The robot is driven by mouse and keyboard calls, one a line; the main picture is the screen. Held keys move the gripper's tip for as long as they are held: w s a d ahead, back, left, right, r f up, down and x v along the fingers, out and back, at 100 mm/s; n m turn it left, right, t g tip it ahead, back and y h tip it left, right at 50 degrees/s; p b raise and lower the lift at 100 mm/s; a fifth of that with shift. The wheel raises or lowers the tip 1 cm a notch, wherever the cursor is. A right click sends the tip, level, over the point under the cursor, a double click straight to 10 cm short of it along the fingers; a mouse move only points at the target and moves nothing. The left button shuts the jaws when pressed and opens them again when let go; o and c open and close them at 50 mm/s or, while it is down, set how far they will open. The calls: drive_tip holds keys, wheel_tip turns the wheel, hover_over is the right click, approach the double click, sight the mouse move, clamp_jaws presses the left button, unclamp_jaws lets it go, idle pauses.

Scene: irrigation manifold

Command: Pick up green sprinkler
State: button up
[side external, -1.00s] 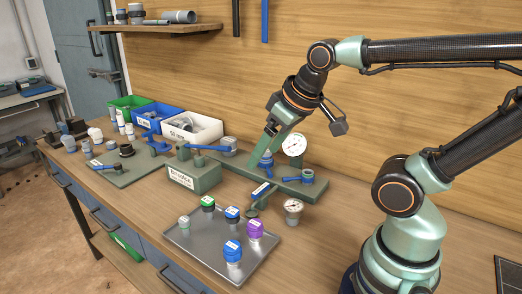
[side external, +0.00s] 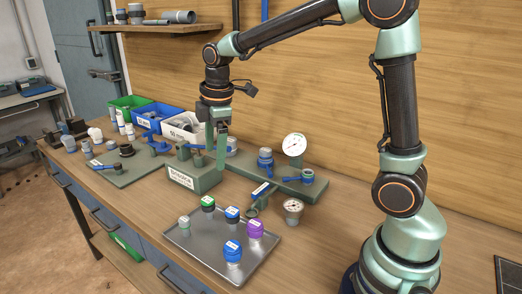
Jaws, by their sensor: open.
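A green-topped sprinkler (side external: 207,203) stands upright at the back left of the metal tray (side external: 200,250). A smaller piece with a pale green top (side external: 184,222) stands at the tray's left edge. My gripper (side external: 217,158) points down in front of the white bin, above and behind the tray. It is open and holds nothing that I can see. It is apart from the green sprinkler, which lies lower and nearer the camera. The gap between the fingers is hard to see from this side.
The tray also holds two blue-topped pieces (side external: 232,251) and a purple-topped one (side external: 255,229). A labelled grey-green box (side external: 194,178) stands just behind the tray. The manifold (side external: 290,186) with a gauge (side external: 294,145) is to the right. Bins line the wall.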

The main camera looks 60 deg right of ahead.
sight(208, 199)
drive_tip(key=w+f+n, duration=0.1)
drive_tip(key=f, duration=0.3)
drive_tip(key=w+f+n+g, duration=0.1)
drive_tip(key=w+f+n, duration=0.1)
drive_tip(key=f, duration=0.3)
drive_tip(key=w+f+n, duration=0.1)
drive_tip(key=f+n, duration=0.1)
drive_tip(key=f, duration=0.2)
drive_tip(key=shift+w+a+f+g, duration=0.15)
drive_tip(key=shift+w+f+g, duration=0.15)
drive_tip(key=shift+w+d+f, duration=0.1)
drive_tip(key=shift+f, duration=1.2)
drive_tip(key=shift+d+f, duration=0.1)
drive_tip(key=shift+f, duration=1.2)
clamp_jaws()
drive_tip(key=shift+r, duration=0.15)
